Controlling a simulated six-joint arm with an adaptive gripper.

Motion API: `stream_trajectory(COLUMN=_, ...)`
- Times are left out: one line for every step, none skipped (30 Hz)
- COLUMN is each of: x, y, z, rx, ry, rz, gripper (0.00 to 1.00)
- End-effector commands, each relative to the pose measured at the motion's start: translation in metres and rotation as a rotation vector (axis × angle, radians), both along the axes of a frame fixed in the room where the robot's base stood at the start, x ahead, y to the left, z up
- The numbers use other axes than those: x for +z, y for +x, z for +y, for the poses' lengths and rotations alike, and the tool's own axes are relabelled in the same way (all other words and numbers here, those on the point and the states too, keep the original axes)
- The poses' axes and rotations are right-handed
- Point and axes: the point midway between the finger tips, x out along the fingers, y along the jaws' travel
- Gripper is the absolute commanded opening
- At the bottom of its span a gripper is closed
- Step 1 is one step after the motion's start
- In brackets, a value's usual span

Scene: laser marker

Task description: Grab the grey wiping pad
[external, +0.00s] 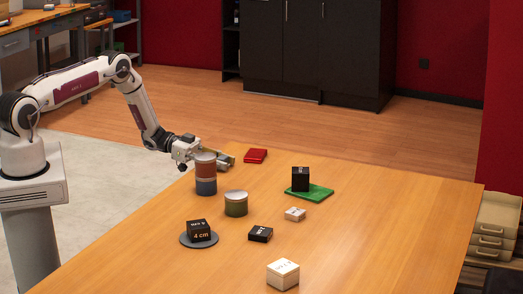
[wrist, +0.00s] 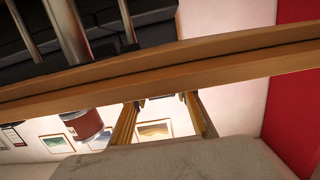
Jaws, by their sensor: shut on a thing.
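My gripper (external: 222,160) is at the far left edge of the table, partly hidden behind the red and blue canister (external: 206,174). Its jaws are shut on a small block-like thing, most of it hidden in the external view. In the wrist view a broad pale grey, slightly mottled surface (wrist: 180,160) fills the bottom, close to the camera; it looks like the grey wiping pad, held. Two ochre bars rise behind it. The wrist view looks upside down, with the table edge (wrist: 160,72) running across it.
A red box (external: 255,156) lies right of my gripper. A green tin (external: 236,203), a black box on a green pad (external: 320,194), a black box on a grey disc (external: 186,240) and several small boxes stand nearer the camera.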

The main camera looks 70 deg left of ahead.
Motion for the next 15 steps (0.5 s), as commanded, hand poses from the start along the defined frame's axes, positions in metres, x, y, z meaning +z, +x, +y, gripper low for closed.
stream_trajectory(x=0.0, y=0.0, z=0.0, rx=0.0, ry=0.0, rz=0.0, gripper=0.1)
stream_trajectory(x=0.0, y=0.0, z=0.0, rx=0.0, ry=0.0, rz=0.0, gripper=0.1)
stream_trajectory(x=0.001, y=0.0, z=0.0, rx=0.0, ry=0.0, rz=0.0, gripper=0.1)
stream_trajectory(x=0.001, y=0.0, z=0.0, rx=0.0, ry=0.0, rz=0.0, gripper=0.1)
stream_trajectory(x=0.002, y=0.0, z=0.0, rx=0.0, ry=0.001, rz=-0.001, gripper=0.1)
stream_trajectory(x=0.003, y=0.0, z=0.0, rx=0.0, ry=0.001, rz=-0.001, gripper=0.1)
stream_trajectory(x=0.003, y=0.0, z=0.0, rx=0.0, ry=0.001, rz=-0.001, gripper=0.1)
stream_trajectory(x=0.005, y=0.0, z=0.0, rx=0.0, ry=0.001, rz=-0.001, gripper=0.1)
stream_trajectory(x=0.006, y=0.001, z=0.0, rx=0.0, ry=0.001, rz=-0.001, gripper=0.1)
stream_trajectory(x=0.008, y=0.0, z=0.0, rx=0.0, ry=0.001, rz=-0.002, gripper=0.1)
stream_trajectory(x=0.01, y=0.001, z=0.0, rx=0.0, ry=0.001, rz=-0.001, gripper=0.1)
stream_trajectory(x=0.012, y=0.0, z=0.0, rx=0.0, ry=0.001, rz=-0.001, gripper=0.1)
stream_trajectory(x=0.014, y=0.0, z=0.0, rx=0.0, ry=0.001, rz=-0.001, gripper=0.1)
stream_trajectory(x=0.017, y=0.0, z=0.0, rx=0.0, ry=0.001, rz=-0.001, gripper=0.1)
stream_trajectory(x=0.021, y=0.001, z=0.0, rx=0.0, ry=0.001, rz=-0.001, gripper=0.1)
